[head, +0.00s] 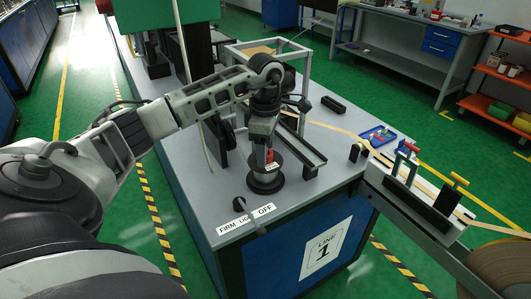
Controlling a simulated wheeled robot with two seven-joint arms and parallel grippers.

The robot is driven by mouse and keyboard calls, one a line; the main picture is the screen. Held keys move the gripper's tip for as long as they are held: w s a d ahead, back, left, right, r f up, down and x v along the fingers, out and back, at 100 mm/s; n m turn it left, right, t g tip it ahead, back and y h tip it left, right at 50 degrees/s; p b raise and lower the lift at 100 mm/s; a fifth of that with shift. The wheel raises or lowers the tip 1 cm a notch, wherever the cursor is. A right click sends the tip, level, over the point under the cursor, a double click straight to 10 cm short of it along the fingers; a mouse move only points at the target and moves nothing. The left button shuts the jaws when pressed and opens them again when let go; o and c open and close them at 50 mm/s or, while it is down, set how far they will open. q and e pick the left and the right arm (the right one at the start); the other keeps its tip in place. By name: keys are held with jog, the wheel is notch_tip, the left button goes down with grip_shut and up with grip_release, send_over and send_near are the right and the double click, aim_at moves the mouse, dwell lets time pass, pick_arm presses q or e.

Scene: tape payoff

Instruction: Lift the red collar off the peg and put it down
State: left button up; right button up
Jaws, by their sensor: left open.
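The red collar (270,154) shows as a small red patch below my left gripper. It sits above a dark round reel-like stand (266,181) on the grey bench top; the peg itself is hidden. My left gripper (266,150) points down right over the collar, with its fingertips close to it. It is open. I cannot tell whether the fingers touch the collar. My right gripper is not in view.
A label reading "OFF" (264,210) and a small dark lever stand at the bench's front. A black rail (302,145) and a metal frame stand behind. A blue tray (378,136) lies at right. Bare bench top (325,185) is right of the stand.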

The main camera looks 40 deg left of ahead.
pick_arm(q)
jog(key=shift+f, duration=0.35)
jog(key=c, duration=1.1)
jog(key=shift+r, duration=0.1)
notch_tip(320, 180, up, 10)
jog(key=shift+f+b, duration=0.1)
jog(key=shift+b, duration=0.5)
